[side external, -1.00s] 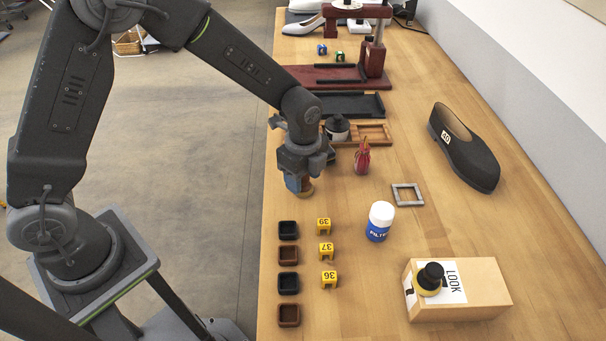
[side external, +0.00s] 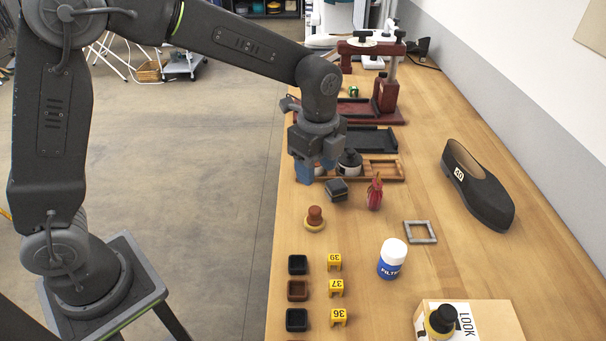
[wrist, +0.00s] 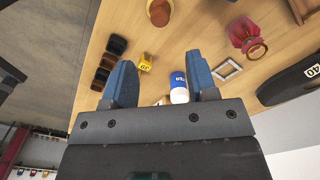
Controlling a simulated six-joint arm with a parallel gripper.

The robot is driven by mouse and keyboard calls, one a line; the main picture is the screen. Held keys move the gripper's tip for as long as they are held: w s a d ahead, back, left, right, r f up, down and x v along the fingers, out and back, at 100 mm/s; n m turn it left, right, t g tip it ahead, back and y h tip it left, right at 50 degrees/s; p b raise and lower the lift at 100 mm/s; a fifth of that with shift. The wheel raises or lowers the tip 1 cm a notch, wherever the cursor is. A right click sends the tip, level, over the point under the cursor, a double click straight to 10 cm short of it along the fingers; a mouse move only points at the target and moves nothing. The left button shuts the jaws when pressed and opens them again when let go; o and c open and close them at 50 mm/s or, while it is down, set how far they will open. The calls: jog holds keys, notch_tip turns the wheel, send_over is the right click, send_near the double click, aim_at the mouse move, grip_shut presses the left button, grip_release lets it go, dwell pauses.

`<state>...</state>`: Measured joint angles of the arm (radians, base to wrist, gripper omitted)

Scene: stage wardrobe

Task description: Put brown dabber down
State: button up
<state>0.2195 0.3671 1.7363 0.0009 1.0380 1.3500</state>
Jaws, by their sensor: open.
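The brown dabber (side external: 315,217), with a reddish-brown top on a pale round base, stands upright on the bare table, left of the red tassel-like item. It also shows at the top edge of the wrist view (wrist: 159,12), partly cut off. My gripper (side external: 316,172) is open, with blue fingertips apart, above and beyond the dabber near the wooden tray. It is clear of the dabber. In the wrist view the two fingers (wrist: 163,80) are spread with nothing held between them.
A dark block (side external: 337,190) lies close to my gripper, in front of the wooden tray (side external: 390,173). A black-topped bottle (side external: 350,161) stands at the tray. A red item (side external: 375,193), grey frame (side external: 420,232) and white-blue bottle (side external: 392,258) stand to the right. Dark square cups (side external: 298,290) are in front.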

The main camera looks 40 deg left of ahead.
jog(key=s+a+r+n+t, duration=0.2)
jog(key=s+a+r+n, duration=0.2)
jog(key=s+n, duration=0.5)
jog(key=s+a+r+n+t, duration=0.3)
jog(key=s+a+r+n, duration=0.2)
jog(key=s+n, duration=0.4)
jog(key=s, duration=0.2)
jog(key=shift+s+a+r+t, duration=0.15)
jog(key=shift+s+r+t, duration=0.05)
jog(key=shift+s+t, duration=0.15)
